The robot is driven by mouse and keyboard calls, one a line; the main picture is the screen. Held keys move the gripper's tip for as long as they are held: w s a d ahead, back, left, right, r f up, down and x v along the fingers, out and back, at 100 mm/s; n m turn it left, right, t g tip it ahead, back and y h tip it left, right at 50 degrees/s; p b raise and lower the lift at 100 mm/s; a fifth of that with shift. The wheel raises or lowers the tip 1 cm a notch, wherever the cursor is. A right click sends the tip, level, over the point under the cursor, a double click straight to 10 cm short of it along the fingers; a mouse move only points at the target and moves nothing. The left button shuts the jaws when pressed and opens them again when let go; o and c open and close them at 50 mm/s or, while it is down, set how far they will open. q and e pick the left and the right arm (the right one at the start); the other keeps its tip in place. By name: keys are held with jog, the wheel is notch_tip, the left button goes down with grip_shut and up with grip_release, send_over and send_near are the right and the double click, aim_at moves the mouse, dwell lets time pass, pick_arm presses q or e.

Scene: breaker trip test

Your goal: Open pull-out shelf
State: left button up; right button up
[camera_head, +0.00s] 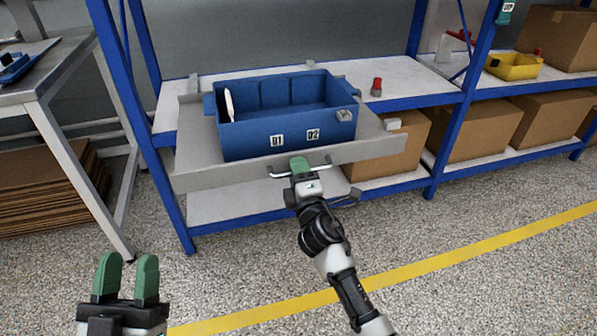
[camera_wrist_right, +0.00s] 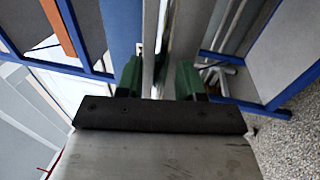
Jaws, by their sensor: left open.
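The pull-out shelf (camera_head: 390,147) is a grey tray that juts out past the front of the blue rack. A thin metal handle (camera_head: 322,167) is on its front edge. My right gripper (camera_head: 299,166) is at this handle, its fingers overlapping the bar in the head view. In the right wrist view, its green fingers (camera_wrist_right: 160,78) stand apart with a pale upright bar between them; I see a gap, and contact is unclear. My left gripper (camera_head: 127,277) is open and empty at the lower left, over the floor and away from the shelf.
A blue bin (camera_head: 245,142) labelled D1 and D2 sits on the pull-out shelf. A red-topped item (camera_head: 376,87) stands on the rack shelf behind. Cardboard boxes (camera_head: 475,129) fill the lower right. A grey table (camera_head: 60,85) stands left. The floor in front is clear.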

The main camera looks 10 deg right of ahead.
jog(key=shift+s, duration=0.1)
pick_arm(q)
jog(key=shift+w+f+g, duration=0.35)
jog(key=shift+f+g, duration=0.1)
jog(key=shift+g, duration=0.05)
pick_arm(e)
jog(key=s+f, duration=0.2)
jog(key=s, duration=0.8)
jog(key=shift+s+d, duration=0.15)
jog(key=shift+s, duration=0.05)
